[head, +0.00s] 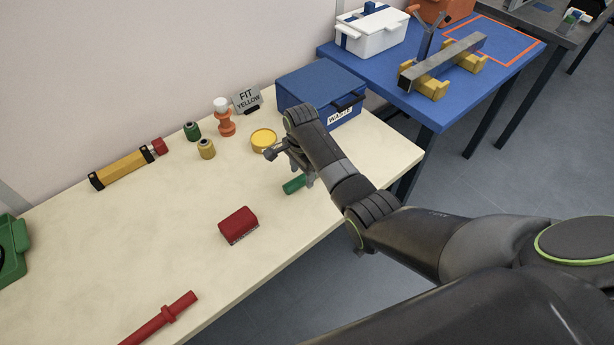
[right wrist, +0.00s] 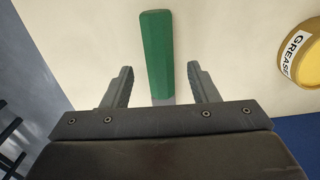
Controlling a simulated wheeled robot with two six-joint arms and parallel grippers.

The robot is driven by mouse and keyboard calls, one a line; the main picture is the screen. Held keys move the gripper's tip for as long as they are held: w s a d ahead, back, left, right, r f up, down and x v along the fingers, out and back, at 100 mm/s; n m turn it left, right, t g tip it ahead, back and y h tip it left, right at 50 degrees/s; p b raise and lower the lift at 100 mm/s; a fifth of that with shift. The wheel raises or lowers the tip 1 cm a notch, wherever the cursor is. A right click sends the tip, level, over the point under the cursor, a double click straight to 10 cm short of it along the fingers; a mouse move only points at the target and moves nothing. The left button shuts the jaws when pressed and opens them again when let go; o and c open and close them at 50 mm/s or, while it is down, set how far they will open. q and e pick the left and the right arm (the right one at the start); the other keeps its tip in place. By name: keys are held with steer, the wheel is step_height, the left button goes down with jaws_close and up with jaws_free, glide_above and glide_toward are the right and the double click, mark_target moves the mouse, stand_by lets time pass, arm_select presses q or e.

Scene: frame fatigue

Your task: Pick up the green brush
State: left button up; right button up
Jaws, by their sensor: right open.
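The green brush (head: 294,185) lies on the cream table, partly hidden by my right gripper in the head view. In the right wrist view its long green part (right wrist: 157,52) lies between the two fingers and reaches past their tips, with a grey part nearer the palm. My right gripper (head: 304,173) is open, with a finger on each side of the brush and a gap on both sides in the right wrist view (right wrist: 160,80). I cannot tell the height of the fingers above the table. My left gripper is not in view.
A yellow grease tin (head: 263,140) and a blue waste bin (head: 322,92) stand close behind my right gripper. A red block-shaped brush (head: 238,225) lies to the left.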

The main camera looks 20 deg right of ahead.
mark_target(302, 177)
step_height(302, 177, down, 2)
steer(key=c, duration=1.1)
steer(key=shift+o, duration=0.2)
step_height(302, 177, up, 10)
